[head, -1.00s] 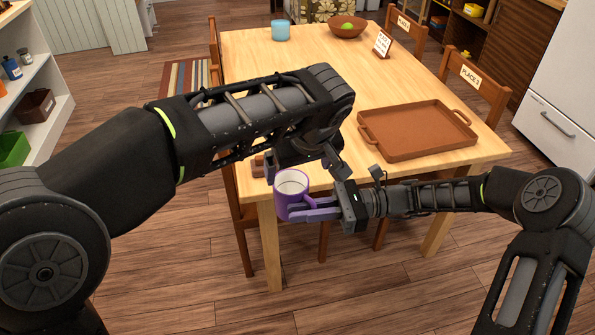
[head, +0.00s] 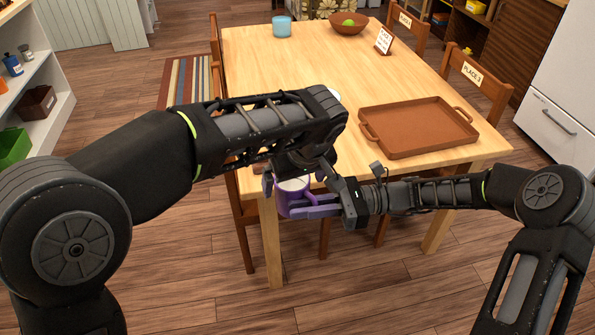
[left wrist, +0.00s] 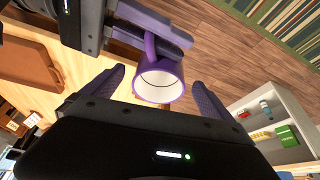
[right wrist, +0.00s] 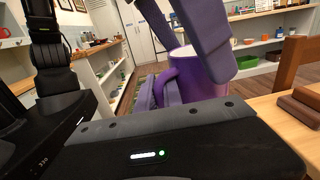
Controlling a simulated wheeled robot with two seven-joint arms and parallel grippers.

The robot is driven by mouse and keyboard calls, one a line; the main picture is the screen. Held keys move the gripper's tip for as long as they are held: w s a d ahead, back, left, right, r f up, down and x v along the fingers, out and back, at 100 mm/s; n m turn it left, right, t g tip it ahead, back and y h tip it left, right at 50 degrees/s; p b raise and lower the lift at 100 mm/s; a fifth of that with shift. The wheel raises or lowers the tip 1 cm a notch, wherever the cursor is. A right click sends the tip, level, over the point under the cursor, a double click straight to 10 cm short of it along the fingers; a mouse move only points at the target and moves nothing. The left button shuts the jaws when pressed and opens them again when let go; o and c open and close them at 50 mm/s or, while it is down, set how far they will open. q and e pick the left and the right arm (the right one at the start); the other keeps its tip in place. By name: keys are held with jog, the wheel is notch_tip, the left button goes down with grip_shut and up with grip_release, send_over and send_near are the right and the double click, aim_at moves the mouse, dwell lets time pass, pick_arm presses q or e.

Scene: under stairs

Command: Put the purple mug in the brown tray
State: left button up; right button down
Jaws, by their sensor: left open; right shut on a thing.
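The purple mug (head: 284,206) is held upright in the air just off the table's near left edge. My right gripper (head: 316,210) is shut on its handle; the handle and fingers also show in the left wrist view (left wrist: 152,42). My left gripper (head: 298,184) is open above the mug. In the left wrist view its fingers (left wrist: 157,88) stand apart on either side of the mug's rim, with gaps visible. In the right wrist view the mug (right wrist: 185,75) is partly hidden by fingers. The brown tray (head: 418,130) lies empty on the table's right side.
The wooden table (head: 310,75) has clear room left of the tray. At its far end are a blue cup (head: 282,27), a brown bowl (head: 348,23) with green contents and a sign (head: 384,40). Chairs stand around; one (head: 475,75) is behind the tray.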

pick_arm(q)
jog(key=x, duration=0.6)
jog(key=shift+w+f, duration=0.15)
jog(key=c, duration=1.8)
pick_arm(e)
jog(key=c, duration=1.4)
grip_release()
jog(key=shift+w, duration=0.15)
pick_arm(q)
jog(key=shift+s+d, duration=0.1)
jog(key=shift+s, duration=0.1)
pick_arm(e)
jog(key=shift+d, duration=0.1)
jog(key=shift+w, duration=0.1)
